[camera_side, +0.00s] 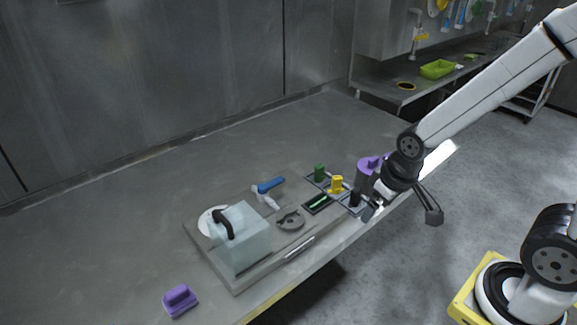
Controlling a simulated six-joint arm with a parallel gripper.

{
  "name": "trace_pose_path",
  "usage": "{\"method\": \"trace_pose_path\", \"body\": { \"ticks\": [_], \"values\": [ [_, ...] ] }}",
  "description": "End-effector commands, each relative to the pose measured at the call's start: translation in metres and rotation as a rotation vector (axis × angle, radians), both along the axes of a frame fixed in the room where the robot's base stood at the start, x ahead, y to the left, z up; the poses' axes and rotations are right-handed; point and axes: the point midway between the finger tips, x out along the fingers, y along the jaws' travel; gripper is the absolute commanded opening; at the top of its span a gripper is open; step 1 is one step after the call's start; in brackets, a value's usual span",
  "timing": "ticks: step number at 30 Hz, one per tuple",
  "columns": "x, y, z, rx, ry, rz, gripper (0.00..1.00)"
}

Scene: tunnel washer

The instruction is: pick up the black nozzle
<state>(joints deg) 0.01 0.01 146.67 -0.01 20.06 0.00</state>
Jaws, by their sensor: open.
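A small dark upright piece, which looks like the black nozzle (355,198), stands at the right end of a group of small parts on the grey table. My gripper (402,214) is open, with its two fingers spread wide near the table's front edge. One fingertip is close to the right of the dark piece; I cannot tell whether they touch. The other finger hangs out to the right, past the table edge. Nothing shows between the fingers.
Around the dark piece stand a yellow part (336,184), a green part (319,172) and a purple container (367,171), partly hidden by my arm. A purple brush (180,300) sits front left.

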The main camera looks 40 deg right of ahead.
Motion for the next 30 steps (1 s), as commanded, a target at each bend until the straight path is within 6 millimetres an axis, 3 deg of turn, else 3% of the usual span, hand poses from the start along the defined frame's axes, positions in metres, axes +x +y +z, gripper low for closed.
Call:
{"method": "trace_pose_path", "body": {
  "ticks": [14, 15, 18, 30],
  "values": [
    [0.0000, 0.0000, 0.0000, 0.000, 0.000, 0.000, 0.96],
    [0.0000, 0.0000, 0.0000, 0.000, 0.000, 0.000, 0.93],
    [0.0000, 0.0000, 0.0000, 0.000, 0.000, 0.000, 0.68],
    [0.0018, -0.0007, 0.0003, -0.005, 0.002, 0.016, 0.68]
  ]
}}
